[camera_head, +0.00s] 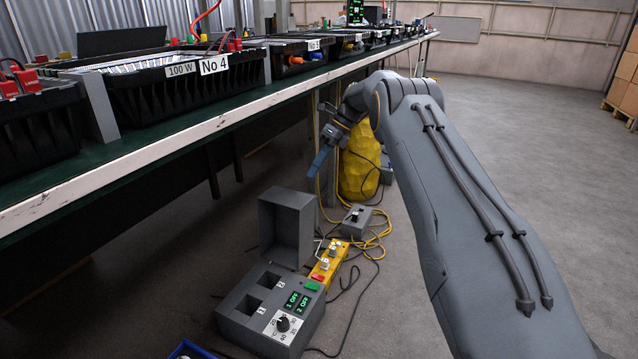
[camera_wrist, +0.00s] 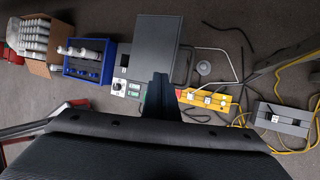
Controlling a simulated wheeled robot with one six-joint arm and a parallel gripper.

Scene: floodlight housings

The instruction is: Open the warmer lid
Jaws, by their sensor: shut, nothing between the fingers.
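The warmer (camera_head: 270,305) is a grey box on the floor with a dial, green displays and square wells in its top. Its grey lid (camera_head: 287,225) stands up at the back edge, so the wells show open. In the wrist view the lid (camera_wrist: 155,38) stretches away beyond the warmer body (camera_wrist: 125,88). My gripper (camera_head: 319,162) is above the floor, higher than the lid and a little to its right, apart from it in the head view. Its fingers (camera_wrist: 160,92) are together and empty, and they cover part of the warmer in the wrist view.
A yellow power strip (camera_head: 328,263) and a grey switch box (camera_head: 356,221) lie right of the warmer among loose cables. A blue rack (camera_wrist: 88,62) and a carton (camera_wrist: 42,45) stand left of it. A long bench (camera_head: 150,160) overhangs at left. Open floor lies right.

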